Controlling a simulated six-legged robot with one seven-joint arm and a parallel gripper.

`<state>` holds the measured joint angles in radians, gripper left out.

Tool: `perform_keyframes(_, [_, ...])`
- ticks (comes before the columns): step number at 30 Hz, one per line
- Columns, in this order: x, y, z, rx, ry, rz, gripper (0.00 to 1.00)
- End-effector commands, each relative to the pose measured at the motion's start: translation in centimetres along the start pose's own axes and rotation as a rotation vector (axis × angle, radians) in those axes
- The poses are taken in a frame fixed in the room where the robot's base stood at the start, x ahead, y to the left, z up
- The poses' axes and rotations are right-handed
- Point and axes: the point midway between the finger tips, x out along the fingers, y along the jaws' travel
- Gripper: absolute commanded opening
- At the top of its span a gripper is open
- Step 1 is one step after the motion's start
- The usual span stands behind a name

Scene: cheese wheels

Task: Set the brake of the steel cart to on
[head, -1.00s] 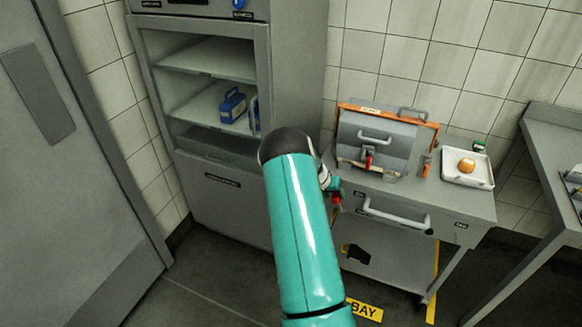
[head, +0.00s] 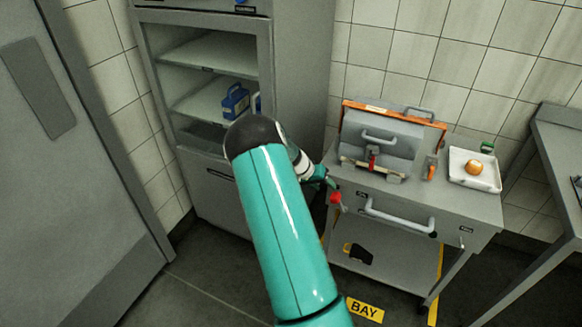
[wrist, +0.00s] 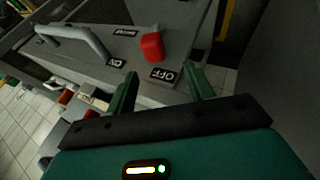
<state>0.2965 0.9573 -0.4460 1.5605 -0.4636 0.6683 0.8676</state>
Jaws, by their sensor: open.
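The steel cart (head: 481,213) stands right of centre in the head view, with a handle (head: 398,217) on its front. Its red brake lever (head: 336,197) is at the left end of that front. In the wrist view the red lever (wrist: 152,46) sits between an ON label (wrist: 115,62) and an OFF label (wrist: 162,75), nearer OFF. My gripper (wrist: 160,71) is open, its two fingers apart on the lever's near side with nothing between them. In the head view my gripper (head: 328,182) is beside the lever, partly hidden by my arm.
On the cart top are a grey box with an orange edge (head: 385,140) and a white tray (head: 474,169) holding a round orange thing. A grey cabinet (head: 213,195) stands left of the cart, a table (head: 553,160) at right. A yellow BAY sign (head: 365,308) is on the floor.

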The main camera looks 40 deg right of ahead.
Motion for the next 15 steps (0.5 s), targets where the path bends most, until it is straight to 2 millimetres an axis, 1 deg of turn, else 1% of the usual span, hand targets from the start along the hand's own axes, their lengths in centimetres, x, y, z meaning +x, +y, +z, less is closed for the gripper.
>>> perform_keyframes(1, [-1.0,0.0,-0.1,0.001,0.002,-0.002,0.53])
perform_keyframes(3, [-2.3,0.0,-0.1,0.001,0.003,-0.003,0.53])
perform_keyframes(11, [-6.9,0.0,-0.2,0.001,0.002,-0.002,0.53])
perform_keyframes(15, [-9.3,0.1,0.3,-0.013,-0.009,-0.050,0.53])
